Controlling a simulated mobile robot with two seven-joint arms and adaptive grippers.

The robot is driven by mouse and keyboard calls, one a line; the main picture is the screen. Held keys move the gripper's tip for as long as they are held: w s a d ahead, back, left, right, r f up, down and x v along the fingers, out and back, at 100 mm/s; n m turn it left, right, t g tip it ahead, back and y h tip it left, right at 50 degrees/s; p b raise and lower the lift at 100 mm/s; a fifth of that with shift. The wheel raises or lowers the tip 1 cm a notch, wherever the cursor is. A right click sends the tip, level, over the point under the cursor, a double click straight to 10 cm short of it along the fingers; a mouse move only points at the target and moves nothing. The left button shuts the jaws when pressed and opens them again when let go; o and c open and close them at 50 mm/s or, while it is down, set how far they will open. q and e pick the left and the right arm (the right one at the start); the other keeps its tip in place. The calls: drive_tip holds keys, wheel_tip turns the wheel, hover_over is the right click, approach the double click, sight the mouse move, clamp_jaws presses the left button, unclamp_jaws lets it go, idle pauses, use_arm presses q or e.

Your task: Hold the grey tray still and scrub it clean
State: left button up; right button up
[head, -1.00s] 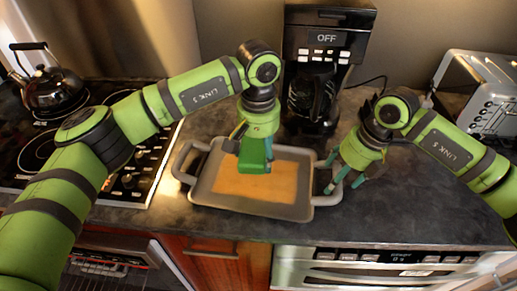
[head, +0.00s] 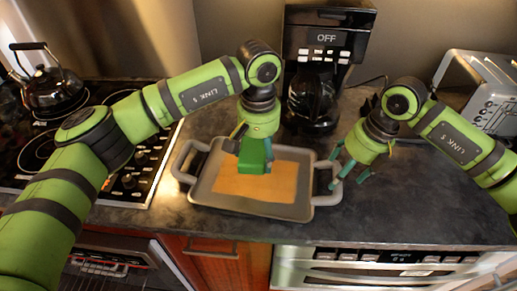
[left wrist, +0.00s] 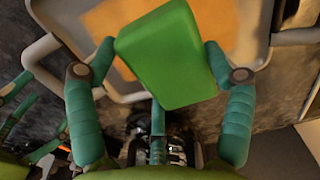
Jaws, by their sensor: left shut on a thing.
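The grey tray (head: 222,202) lies on the dark counter, with a handle at each end and a flat orange-brown patch (head: 284,182) across its floor. My left gripper (head: 254,150) points down over the tray and is shut on a green sponge (head: 254,158). In the left wrist view the sponge (left wrist: 165,60) sits between the two teal fingers, above the patch (left wrist: 215,22). I cannot tell whether its underside touches the tray. My right gripper (head: 348,172) is at the tray's right handle (head: 327,183), fingers spread, with no clear grip on it.
A black coffee maker (head: 327,60) stands close behind the tray. A stove (head: 140,150) with a kettle (head: 52,90) is at the left, and a toaster (head: 490,105) at the back right.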

drive_tip(key=shift+f, duration=0.1)
drive_tip(key=shift+x, duration=1.75)
drive_tip(key=shift+s, duration=0.1)
clamp_jaws()
idle(0.4)
